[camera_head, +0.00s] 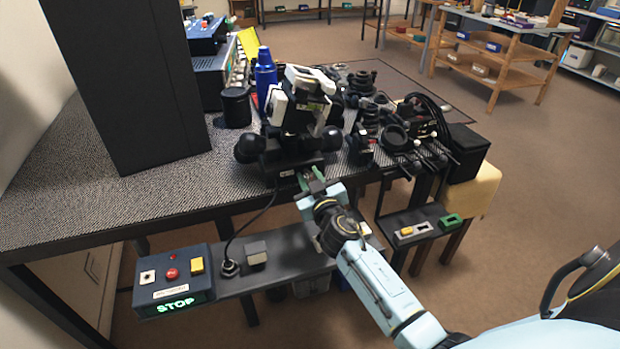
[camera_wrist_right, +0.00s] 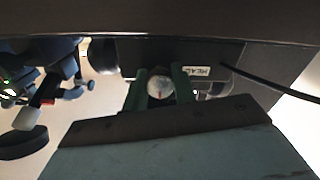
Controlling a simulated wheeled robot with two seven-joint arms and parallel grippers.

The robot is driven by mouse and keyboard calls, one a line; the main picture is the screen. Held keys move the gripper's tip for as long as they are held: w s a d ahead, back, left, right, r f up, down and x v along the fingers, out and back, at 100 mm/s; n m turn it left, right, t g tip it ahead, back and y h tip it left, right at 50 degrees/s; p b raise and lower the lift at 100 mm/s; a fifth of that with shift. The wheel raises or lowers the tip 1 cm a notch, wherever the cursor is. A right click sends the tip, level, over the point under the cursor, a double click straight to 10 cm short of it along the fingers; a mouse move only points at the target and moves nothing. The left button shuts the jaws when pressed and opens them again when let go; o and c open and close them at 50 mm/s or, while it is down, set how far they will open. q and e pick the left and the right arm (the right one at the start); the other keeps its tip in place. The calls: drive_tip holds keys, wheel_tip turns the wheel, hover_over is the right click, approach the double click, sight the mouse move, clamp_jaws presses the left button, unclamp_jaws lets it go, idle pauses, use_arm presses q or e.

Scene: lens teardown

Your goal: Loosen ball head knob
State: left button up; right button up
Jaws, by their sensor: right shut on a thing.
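A black assembly with pale grey clamp parts on top (camera_head: 305,85) stands at the table's front edge, with dark round balls on both sides. Its black base (camera_head: 268,175) carries a small white label, which also shows in the right wrist view (camera_wrist_right: 197,71). The knob (camera_wrist_right: 160,87) is a pale, round end with a small reddish mark, on the front of this base. My right gripper (camera_head: 311,178) reaches up to the base from the front. Its green fingers (camera_wrist_right: 160,92) stand on both sides of the knob and are shut on it. My left gripper is not in view.
The dark speckled table (camera_head: 110,205) has free room at left, beside a tall black panel (camera_head: 130,80). A blue bottle (camera_head: 265,75) and several black lens parts stand behind. A lower shelf holds a STOP box (camera_head: 172,285). A black cable hangs from the base.

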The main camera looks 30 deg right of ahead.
drive_tip(key=shift+n, duration=1)
drive_tip(key=n, duration=1.1)
drive_tip(key=shift+n, duration=2.2)
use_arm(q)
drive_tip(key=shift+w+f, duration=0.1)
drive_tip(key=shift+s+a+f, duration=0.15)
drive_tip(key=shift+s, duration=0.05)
use_arm(e)
drive_tip(key=shift+n, duration=0.5)
